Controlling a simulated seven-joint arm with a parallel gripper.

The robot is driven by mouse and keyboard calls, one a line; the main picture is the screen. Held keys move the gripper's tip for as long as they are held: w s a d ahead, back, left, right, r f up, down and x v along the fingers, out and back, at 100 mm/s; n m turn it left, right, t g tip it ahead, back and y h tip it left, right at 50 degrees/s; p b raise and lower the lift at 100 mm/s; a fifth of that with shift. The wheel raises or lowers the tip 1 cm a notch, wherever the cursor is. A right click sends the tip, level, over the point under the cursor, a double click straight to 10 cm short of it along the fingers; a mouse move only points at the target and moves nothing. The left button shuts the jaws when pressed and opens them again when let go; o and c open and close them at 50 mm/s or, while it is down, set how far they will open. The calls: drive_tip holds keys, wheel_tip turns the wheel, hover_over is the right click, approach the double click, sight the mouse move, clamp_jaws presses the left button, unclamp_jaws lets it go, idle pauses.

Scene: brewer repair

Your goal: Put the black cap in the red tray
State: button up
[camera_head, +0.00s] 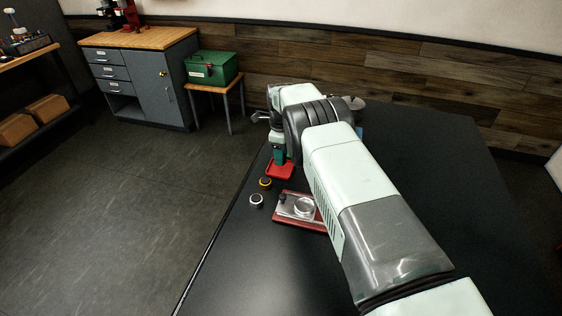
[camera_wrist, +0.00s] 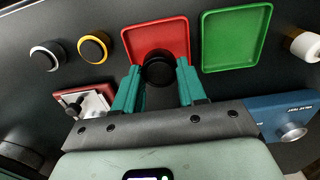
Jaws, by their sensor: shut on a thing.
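The black cap (camera_wrist: 158,69) is between the two teal fingers of my gripper (camera_wrist: 158,82) in the wrist view. My gripper is shut on it. The cap overlaps the near part of the red tray (camera_wrist: 160,34) in that view; how high it is above the tray floor is hard to tell. In the head view, the fingers of my gripper (camera_head: 279,157) point down over the red tray (camera_head: 280,172). The cap cannot be made out there. The visible part of the tray floor looks empty.
A green tray (camera_wrist: 236,40) lies right of the red one. A white-ringed knob (camera_wrist: 47,56) and a yellow-ringed knob (camera_wrist: 94,47) stand left. A red base with a metal plate (camera_head: 300,207) is nearby. A blue box (camera_wrist: 290,112) is at right. The table front is clear.

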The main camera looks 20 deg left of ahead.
drive_tip(key=shift+f, duration=1.6)
drive_tip(key=shift+f, duration=0.1)
drive_tip(key=o, duration=0.9)
wheel_tip(320, 180, up, 12)
drive_tip(key=shift+r, duration=0.15)
